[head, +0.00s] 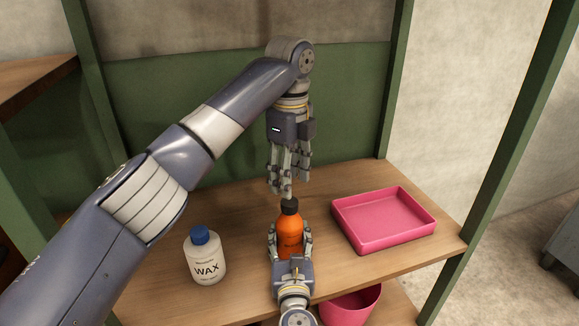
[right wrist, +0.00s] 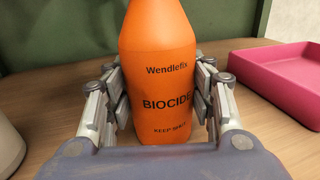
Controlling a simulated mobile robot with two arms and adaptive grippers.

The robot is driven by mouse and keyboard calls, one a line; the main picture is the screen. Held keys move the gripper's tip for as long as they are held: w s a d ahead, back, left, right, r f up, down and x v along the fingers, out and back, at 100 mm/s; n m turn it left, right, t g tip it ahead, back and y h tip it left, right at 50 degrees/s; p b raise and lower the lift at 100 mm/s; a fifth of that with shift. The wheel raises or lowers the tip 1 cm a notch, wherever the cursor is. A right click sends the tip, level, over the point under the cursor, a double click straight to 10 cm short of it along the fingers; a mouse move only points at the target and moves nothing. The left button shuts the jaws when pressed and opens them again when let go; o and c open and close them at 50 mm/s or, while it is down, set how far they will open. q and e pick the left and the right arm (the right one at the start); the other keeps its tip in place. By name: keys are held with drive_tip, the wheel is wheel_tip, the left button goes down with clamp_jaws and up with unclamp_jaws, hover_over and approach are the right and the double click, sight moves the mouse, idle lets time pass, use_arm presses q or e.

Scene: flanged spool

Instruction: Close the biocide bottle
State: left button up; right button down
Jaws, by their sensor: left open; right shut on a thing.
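The orange biocide bottle (head: 290,232) stands upright on the wooden shelf, with a black cap (head: 290,206) on its top. The bottle's label "BIOCIDE" faces me in the right wrist view (right wrist: 158,88); its top is cut off there. My right gripper (head: 290,240) is shut around the bottle's body from the front, a finger pair on each side. My left gripper (head: 288,188) points straight down, open, with its fingertips just above the black cap. I cannot tell whether the cap is screwed tight.
A white wax bottle (head: 205,262) with a blue cap stands to the left. A pink tray (head: 385,245) lies to the right. A pink bin (head: 350,308) is below the shelf's front edge. Green posts and a green back panel (head: 220,90) frame the shelf.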

use_arm(q)
drive_tip(key=n, duration=0.5)
drive_tip(key=shift+r, duration=0.15)
drive_tip(key=n, duration=0.4)
drive_tip(key=shift+r+n, duration=0.15)
drive_tip(key=shift+n, duration=0.25)
drive_tip(key=n, duration=0.4)
drive_tip(key=shift+r+n, duration=0.1)
drive_tip(key=shift+n, duration=0.3)
drive_tip(key=n, duration=0.4)
drive_tip(key=shift+r+n, duration=0.1)
drive_tip(key=shift+n, duration=0.3)
drive_tip(key=n, duration=0.4)
drive_tip(key=shift+r+n, duration=0.15)
drive_tip(key=shift+n, duration=0.25)
drive_tip(key=n, duration=0.4)
drive_tip(key=shift+r+n, duration=0.15)
drive_tip(key=shift+n, duration=0.15)
drive_tip(key=n, duration=0.4)
drive_tip(key=shift+r+n, duration=0.1)
drive_tip(key=shift+n, duration=0.3)
drive_tip(key=n, duration=0.3)
drive_tip(key=shift+r+n, duration=0.1)
drive_tip(key=shift+n, duration=0.2)
